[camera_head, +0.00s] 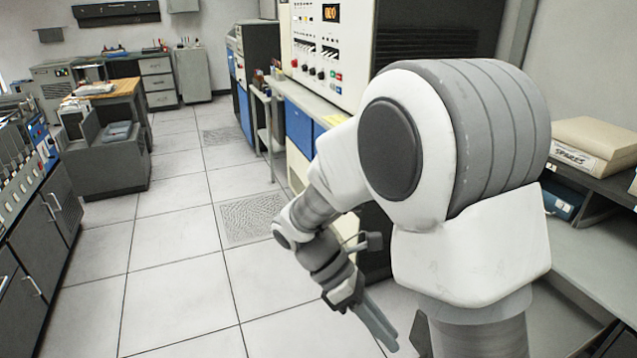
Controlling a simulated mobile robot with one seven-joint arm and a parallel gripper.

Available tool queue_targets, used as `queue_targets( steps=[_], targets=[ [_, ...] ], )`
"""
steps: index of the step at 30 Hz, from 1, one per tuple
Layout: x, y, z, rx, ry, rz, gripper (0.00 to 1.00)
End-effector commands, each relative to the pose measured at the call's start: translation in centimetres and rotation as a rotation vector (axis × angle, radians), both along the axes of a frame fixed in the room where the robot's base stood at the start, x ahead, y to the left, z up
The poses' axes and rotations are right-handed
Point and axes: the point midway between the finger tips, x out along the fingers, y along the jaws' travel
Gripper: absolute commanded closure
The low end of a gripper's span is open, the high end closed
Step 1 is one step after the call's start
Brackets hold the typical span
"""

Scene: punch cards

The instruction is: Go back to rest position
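My gripper (378,322) hangs low in the middle of the view, at the end of my folded white and grey arm. Its fingers point down and to the right, over the pale tiled floor (180,235). The fingers are seen nearly edge-on, so the gap between them is unclear. I see no object at the visible part of the fingers. My arm hides what lies behind it.
A tall cabinet with knobs (318,50) stands behind my arm. A shelf at right holds a box marked SPARES (575,158). Grey cabinets (35,240) line the left side. A wood-topped desk (108,90) stands at back left. The floor between is clear.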

Motion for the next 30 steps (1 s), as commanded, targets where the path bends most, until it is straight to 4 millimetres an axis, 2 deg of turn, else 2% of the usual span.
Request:
queue_targets(
  steps=[1,12,24,30],
  targets=[
    [-0.3,-0.4,1.5,0.028,-0.071,-0.058,0.75],
    [-2.9,-1.9,8.3,0.22,-0.541,-0.505,0.75],
    [-5.7,-2.8,14.7,0.453,-1.005,-1.029,0.75],
    [-6.7,-3.1,17.1,0.567,-1.176,-1.25,0.75]
  ],
)
